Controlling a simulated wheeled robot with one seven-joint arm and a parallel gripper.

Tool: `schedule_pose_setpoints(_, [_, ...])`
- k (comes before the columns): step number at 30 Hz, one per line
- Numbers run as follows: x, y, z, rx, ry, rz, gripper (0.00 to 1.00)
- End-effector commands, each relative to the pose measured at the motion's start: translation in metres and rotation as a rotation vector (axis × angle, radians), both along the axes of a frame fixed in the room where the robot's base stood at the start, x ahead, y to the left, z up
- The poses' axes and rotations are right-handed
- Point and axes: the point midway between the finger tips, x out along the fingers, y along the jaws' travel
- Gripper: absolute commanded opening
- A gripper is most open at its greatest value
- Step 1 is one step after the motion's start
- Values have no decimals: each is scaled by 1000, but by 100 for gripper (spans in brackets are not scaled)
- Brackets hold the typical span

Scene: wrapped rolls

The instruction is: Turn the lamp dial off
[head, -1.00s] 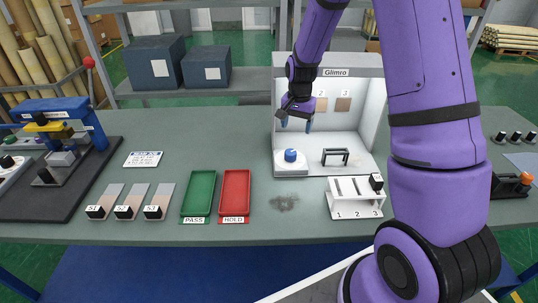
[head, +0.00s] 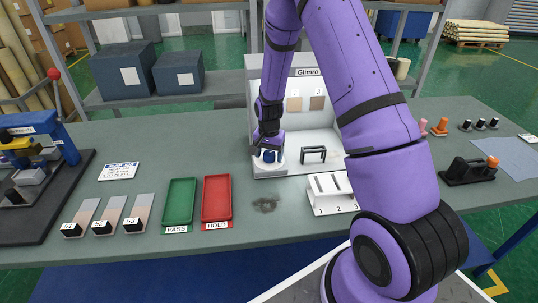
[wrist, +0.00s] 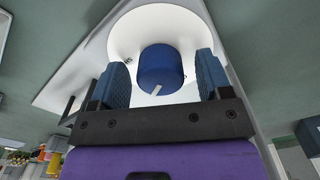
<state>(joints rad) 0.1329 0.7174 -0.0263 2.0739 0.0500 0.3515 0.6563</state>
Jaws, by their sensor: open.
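The lamp dial (wrist: 160,68) is a blue round knob with a white pointer mark, set on a white disc at the front left of the white Glimro light booth (head: 262,100). In the head view the dial (head: 269,155) is partly hidden by my gripper (head: 268,150), which is right over it. In the wrist view my gripper (wrist: 163,82) is open, with one blue finger on each side of the dial. A small gap shows between each finger and the dial, so neither seems to touch it.
A small black stand (head: 313,154) is in the booth, right of the dial. A white slotted rack (head: 332,192) stands in front of the booth. Green (head: 181,203) and red (head: 216,200) trays lie to the left. The table between the trays and rack is clear but for a stain.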

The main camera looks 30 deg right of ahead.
Motion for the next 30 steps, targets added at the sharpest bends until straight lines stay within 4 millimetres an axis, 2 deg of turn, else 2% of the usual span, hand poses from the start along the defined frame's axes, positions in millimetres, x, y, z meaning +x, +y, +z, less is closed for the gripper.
schedule_pose_setpoints(10, [0,0,-4,0,-1,1,72])
schedule_pose_setpoints(15, [0,0,-4,0,-1,1,32])
schedule_pose_setpoints(17, [0,0,-3,0,0,1,22])
schedule_pose_setpoints(30, [0,0,-3,0,0,90,22])
